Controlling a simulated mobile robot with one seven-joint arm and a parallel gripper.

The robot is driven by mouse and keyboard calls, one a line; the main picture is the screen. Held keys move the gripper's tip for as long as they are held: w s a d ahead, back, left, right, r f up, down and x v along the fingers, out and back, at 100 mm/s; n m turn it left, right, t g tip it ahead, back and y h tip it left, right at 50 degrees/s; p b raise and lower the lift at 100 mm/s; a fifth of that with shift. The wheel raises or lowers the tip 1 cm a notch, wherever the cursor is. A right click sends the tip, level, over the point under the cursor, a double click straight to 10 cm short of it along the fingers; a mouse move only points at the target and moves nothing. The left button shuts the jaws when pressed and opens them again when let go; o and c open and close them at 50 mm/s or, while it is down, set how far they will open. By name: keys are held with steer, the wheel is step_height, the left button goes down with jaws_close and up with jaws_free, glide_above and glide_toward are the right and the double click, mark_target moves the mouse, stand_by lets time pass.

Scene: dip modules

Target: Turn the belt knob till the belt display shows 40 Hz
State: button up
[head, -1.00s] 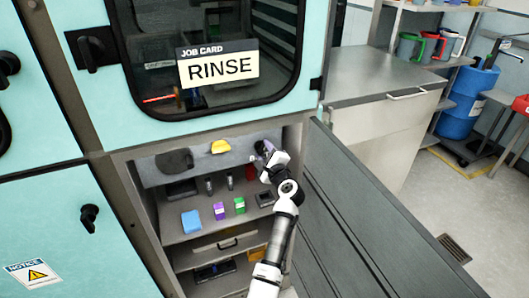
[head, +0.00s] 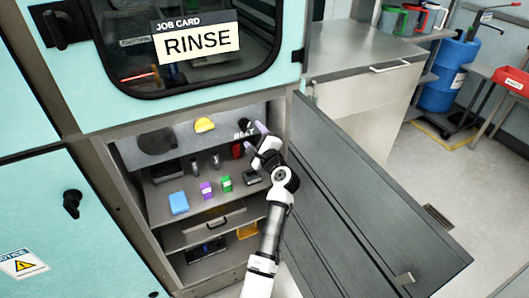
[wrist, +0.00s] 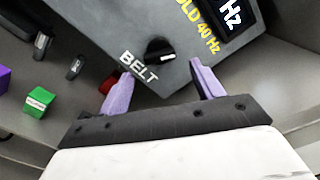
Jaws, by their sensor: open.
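The belt knob (wrist: 160,50) is a black round dial with a small white mark, beside the white word BELT on a grey panel (wrist: 110,35) in the wrist view. The belt display (wrist: 232,14) is dark with white characters; only "Hz" shows and its number is cut off by the frame. Yellow print (wrist: 197,28) beside it ends in "LD 40 Hz". My gripper (wrist: 160,72) is open, its two purple fingers apart, with the knob ahead of the gap between their tips, not gripped. In the head view my gripper (head: 254,134) is at the right of the open cabinet bay.
A green block (wrist: 40,102), a purple block (head: 206,190) and a blue block (head: 179,203) stand on the shelf. A red item (head: 237,150) is close to my gripper. A yellow dome (head: 204,125) is further left. The open grey door (head: 365,210) stands right of my arm.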

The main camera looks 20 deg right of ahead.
steer(key=s+b, duration=0.1)
steer(key=s, duration=0.8)
steer(key=shift+d, duration=0.15)
